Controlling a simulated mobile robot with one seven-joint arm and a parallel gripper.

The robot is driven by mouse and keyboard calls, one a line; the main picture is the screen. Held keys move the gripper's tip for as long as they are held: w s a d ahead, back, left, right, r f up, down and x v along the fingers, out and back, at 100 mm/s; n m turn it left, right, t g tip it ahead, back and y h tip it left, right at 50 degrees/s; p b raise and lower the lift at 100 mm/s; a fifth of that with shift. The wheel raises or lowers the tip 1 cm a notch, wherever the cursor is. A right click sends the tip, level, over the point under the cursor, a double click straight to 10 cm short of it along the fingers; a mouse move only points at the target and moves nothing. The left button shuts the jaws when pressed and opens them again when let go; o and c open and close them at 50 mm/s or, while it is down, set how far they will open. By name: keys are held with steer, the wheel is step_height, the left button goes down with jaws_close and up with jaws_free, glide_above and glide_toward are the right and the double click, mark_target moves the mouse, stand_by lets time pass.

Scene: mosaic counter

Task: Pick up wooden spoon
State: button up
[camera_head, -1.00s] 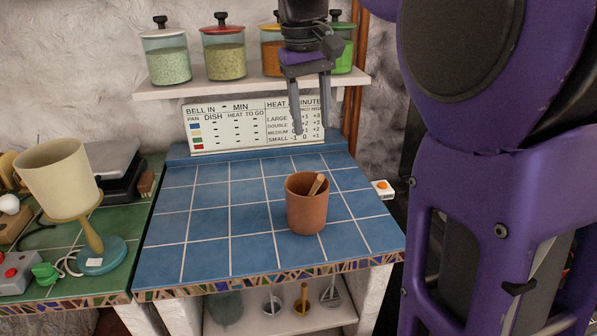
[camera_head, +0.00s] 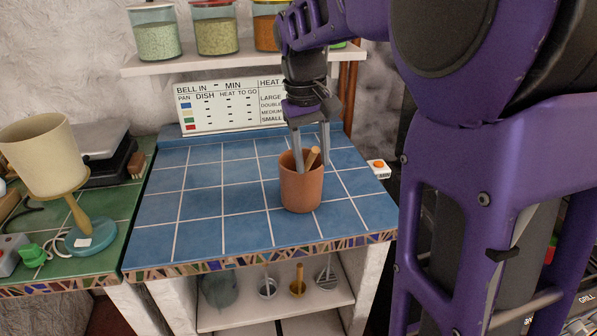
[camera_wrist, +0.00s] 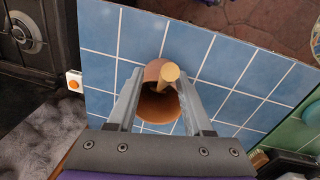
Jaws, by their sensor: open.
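The wooden spoon (camera_head: 313,157) stands tilted in a brown clay cup (camera_head: 301,191) on the blue tiled counter. Only its round handle end and upper shaft show above the rim; the lower part is hidden inside. My gripper (camera_head: 312,163) points down over the cup with its two fingers apart. In the wrist view, the spoon (camera_wrist: 170,73) lies between the fingers of my gripper (camera_wrist: 160,76), closer to the right finger, and the cup opening (camera_wrist: 158,108) is below. I cannot tell whether a finger touches the spoon or the rim.
The blue tiles (camera_head: 215,205) around the cup are clear. A sign (camera_head: 232,107) and a shelf with glass jars (camera_head: 217,37) stand behind. A small box with an orange button (camera_head: 378,168) is at the right edge. A cream goblet-shaped item (camera_head: 45,155) stands on the green counter at left.

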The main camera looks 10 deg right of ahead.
step_height(320, 180, down, 4)
steer(key=shift+s+b, duration=0.1)
steer(key=shift+b, duration=0.2)
jaws_close()
